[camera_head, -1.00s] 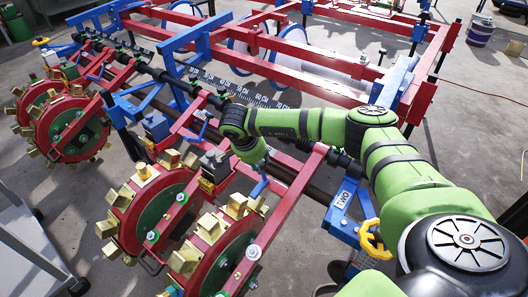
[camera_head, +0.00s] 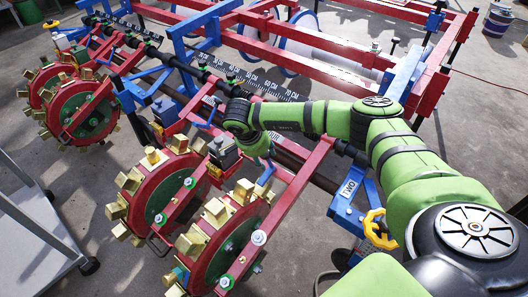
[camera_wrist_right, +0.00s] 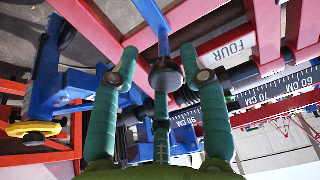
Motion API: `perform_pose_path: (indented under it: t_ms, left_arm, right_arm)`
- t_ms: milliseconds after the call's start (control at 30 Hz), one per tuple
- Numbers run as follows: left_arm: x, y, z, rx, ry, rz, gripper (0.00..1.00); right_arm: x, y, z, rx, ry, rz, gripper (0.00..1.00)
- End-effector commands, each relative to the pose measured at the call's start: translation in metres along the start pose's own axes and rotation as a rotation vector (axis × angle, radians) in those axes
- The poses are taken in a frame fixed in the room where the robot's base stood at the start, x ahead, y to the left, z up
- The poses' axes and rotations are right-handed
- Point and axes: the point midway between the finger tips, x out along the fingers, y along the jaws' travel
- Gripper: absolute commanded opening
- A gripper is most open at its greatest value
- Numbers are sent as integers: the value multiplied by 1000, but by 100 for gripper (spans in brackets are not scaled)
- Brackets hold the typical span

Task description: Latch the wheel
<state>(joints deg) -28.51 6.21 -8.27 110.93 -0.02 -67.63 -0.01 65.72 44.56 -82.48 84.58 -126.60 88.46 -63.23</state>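Two red punch wheels with gold cups stand at lower left in the head view, one (camera_head: 165,187) left of the other (camera_head: 212,264). Two more (camera_head: 90,115) stand farther back. A blue lever (camera_wrist_right: 150,20) with a black round knob (camera_wrist_right: 166,76) shows in the wrist view. My right gripper (camera_wrist_right: 160,52) is open, with its green fingers on either side of the lever and knob. Gaps show between knob and fingers. In the head view the gripper (camera_head: 262,160) points down beside the near wheels' red arms, its fingertips partly hidden. My left gripper is out of view.
A black toolbar with a centimetre scale (camera_head: 262,85) crosses behind the gripper. Red and blue frame beams fill the back. A grey cart (camera_head: 35,240) stands at left.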

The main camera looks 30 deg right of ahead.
Motion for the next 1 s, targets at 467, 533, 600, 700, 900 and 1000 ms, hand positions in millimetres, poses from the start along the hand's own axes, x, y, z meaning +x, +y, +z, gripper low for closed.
perform_pose_path:
  t_ms: [467, 533, 600, 700, 900, 1000]
  left_arm:
    - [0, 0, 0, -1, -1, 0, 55]
    - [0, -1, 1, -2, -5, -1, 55]
    - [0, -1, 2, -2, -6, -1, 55]
    - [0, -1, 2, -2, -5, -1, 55]
    - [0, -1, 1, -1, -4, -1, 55]
    - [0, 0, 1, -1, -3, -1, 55]
  right_arm:
    - [-1, -1, 5, -6, -9, -3, 56]
    - [-1, -1, 4, -6, -9, -3, 56]
    - [-4, -1, 4, -5, -8, -3, 56]
    - [-15, -2, 4, -4, -9, -6, 56]
    - [-55, -2, 4, -5, -9, -6, 56]
    - [-76, -2, 4, -7, -9, -5, 56]
